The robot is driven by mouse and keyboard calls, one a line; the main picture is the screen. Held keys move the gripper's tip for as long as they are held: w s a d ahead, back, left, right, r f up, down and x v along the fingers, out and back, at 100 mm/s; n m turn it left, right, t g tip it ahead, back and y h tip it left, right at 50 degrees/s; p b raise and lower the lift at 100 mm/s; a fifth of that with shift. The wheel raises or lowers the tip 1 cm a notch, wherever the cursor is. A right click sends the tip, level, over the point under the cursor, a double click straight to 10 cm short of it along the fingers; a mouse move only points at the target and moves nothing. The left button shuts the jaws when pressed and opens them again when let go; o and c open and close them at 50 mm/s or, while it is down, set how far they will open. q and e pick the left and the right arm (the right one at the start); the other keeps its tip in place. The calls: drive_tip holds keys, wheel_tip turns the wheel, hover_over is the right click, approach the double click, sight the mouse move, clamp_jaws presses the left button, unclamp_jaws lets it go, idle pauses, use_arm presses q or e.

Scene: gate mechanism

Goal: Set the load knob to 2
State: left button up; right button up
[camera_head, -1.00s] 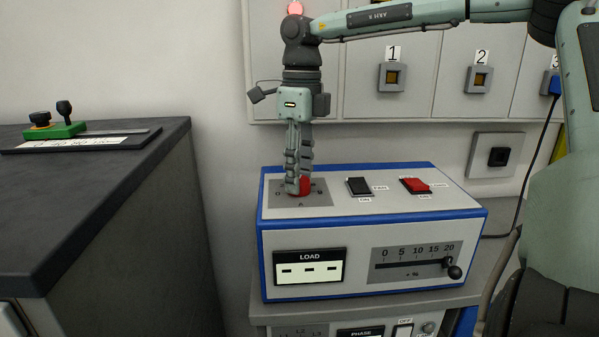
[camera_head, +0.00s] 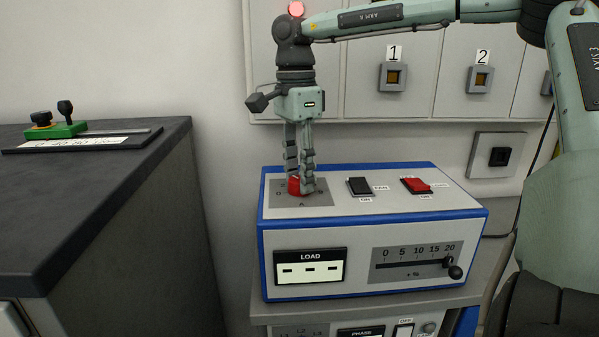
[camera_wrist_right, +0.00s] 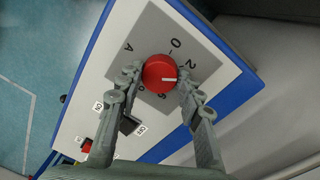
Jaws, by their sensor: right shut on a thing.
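The load knob is a round red knob (camera_head: 293,186) on a grey dial plate (camera_head: 322,200), on top of the blue-edged box, at its left. My right gripper (camera_head: 301,186) points down over it, one finger on each side, shut on the knob. In the right wrist view the knob (camera_wrist_right: 157,70) sits between the fingertips (camera_wrist_right: 160,75). Its white pointer line points right, a little below the printed 2. A 0 and an A show elsewhere on the plate; fingers hide part of the scale. The LOAD display (camera_head: 310,267) shows three dashes. My left gripper is out of view.
A black switch (camera_head: 360,186) and a red switch (camera_head: 416,185) stand right of the knob on the box top. A slider (camera_head: 454,271) is on the front. A dark counter (camera_head: 90,180) is at the left; numbered cabinet doors (camera_head: 410,50) are behind.

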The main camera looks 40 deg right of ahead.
sight(296, 177)
drive_tip(key=shift+n, duration=1.3)
drive_tip(key=o, duration=1.2)
drive_tip(key=shift+c, duration=0.2)
wheel_tip(296, 177, up, 12)
drive_tip(key=shift+w, duration=0.4)
